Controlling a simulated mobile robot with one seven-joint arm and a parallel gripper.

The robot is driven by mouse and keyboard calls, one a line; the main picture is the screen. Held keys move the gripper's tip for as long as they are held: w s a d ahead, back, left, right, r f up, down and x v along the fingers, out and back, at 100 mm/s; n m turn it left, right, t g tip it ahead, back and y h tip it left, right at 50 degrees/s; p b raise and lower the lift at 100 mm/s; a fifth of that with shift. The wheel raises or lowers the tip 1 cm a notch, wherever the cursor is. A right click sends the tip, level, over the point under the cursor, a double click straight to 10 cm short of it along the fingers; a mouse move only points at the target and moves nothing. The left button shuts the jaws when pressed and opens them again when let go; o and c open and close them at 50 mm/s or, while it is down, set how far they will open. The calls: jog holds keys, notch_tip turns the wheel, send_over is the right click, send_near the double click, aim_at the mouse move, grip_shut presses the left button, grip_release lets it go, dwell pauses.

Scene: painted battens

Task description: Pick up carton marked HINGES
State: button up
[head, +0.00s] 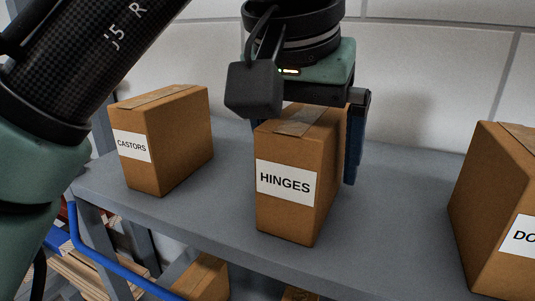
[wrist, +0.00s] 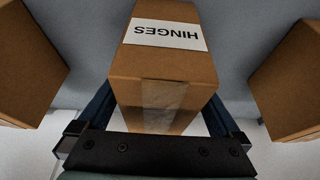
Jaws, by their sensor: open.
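The carton marked HINGES (head: 290,195) stands upright on a grey shelf, its white label facing the front. In the wrist view the same carton (wrist: 170,65) appears upside down, with its taped top towards the gripper base. My gripper (head: 352,150) is above and behind the carton's front, pointing down. In the wrist view its blue fingers (wrist: 160,115) are open, one on each side of the carton. I cannot tell whether either finger touches it. The far finger is mostly hidden behind the carton in the head view.
A carton marked CASTORS (head: 170,135) stands to the left. Another carton (head: 495,205), its label cut off at "DO", stands to the right. The grey shelf (head: 390,235) is bare between them. A pale block wall (head: 430,60) is behind. More cartons (head: 203,278) sit below.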

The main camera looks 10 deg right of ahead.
jog(key=shift+s+a+r, duration=0.15)
jog(key=shift+s+a, duration=0.1)
jog(key=shift+s, duration=0.05)
jog(key=shift+c, duration=0.4)
jog(key=shift+s+a, duration=0.1)
jog(key=shift+s, duration=0.1)
jog(key=shift+c, duration=1.2)
jog(key=shift+w+d, duration=0.35)
jog(key=c, duration=0.7)
grip_shut()
